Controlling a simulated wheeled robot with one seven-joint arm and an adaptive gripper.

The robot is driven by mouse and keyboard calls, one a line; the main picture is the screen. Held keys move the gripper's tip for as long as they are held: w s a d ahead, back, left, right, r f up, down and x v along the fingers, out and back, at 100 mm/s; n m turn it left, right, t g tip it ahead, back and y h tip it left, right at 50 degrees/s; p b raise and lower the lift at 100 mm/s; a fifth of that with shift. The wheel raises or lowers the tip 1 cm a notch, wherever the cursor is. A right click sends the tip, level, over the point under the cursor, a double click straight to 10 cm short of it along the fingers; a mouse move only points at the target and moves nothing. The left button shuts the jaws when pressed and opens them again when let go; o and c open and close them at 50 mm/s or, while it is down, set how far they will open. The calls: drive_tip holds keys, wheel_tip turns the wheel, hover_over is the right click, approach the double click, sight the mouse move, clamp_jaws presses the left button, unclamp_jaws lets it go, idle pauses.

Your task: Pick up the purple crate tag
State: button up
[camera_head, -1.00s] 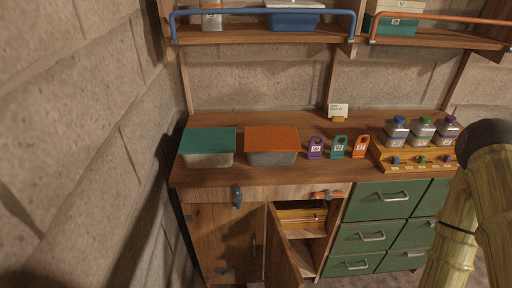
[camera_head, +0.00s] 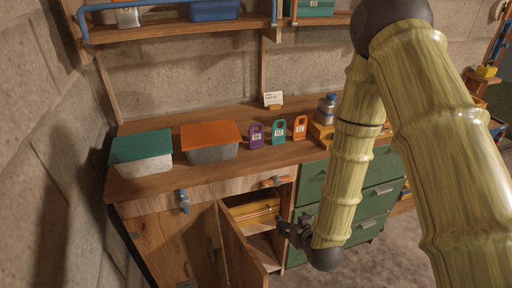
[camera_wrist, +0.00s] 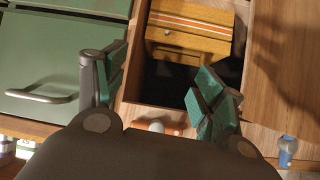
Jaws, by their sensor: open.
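The purple crate tag (camera_head: 256,136) stands upright on the wooden counter, just right of the orange-lidded bin. A teal tag (camera_head: 279,132) and an orange tag (camera_head: 300,127) stand to its right. My gripper (camera_head: 281,229) is below the counter top, in front of the open cupboard, well below the tags. In the wrist view my gripper (camera_wrist: 158,92) has its two green-padded fingers spread apart with nothing between them. The purple tag does not show in the wrist view.
An open cupboard door (camera_head: 241,250) stands out below the counter, with a yellow-brown box (camera_head: 254,207) inside. Green drawers (camera_head: 378,170) are to the right. A teal-lidded bin (camera_head: 142,147) and the orange-lidded bin (camera_head: 211,136) stand on the counter. A shelf rail (camera_head: 180,5) is above.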

drive_tip(key=w+a+r+t+y+b, duration=0.1)
drive_tip(key=w+a+r+t, duration=0.2)
drive_tip(key=w+r, duration=0.3)
drive_tip(key=n+t+y+b, duration=0.2)
drive_tip(key=t, duration=0.1)
approach(257, 137)
drive_tip(key=shift+p+x, duration=0.7)
drive_tip(key=shift+x, duration=3.8)
drive_tip(key=c, duration=1)
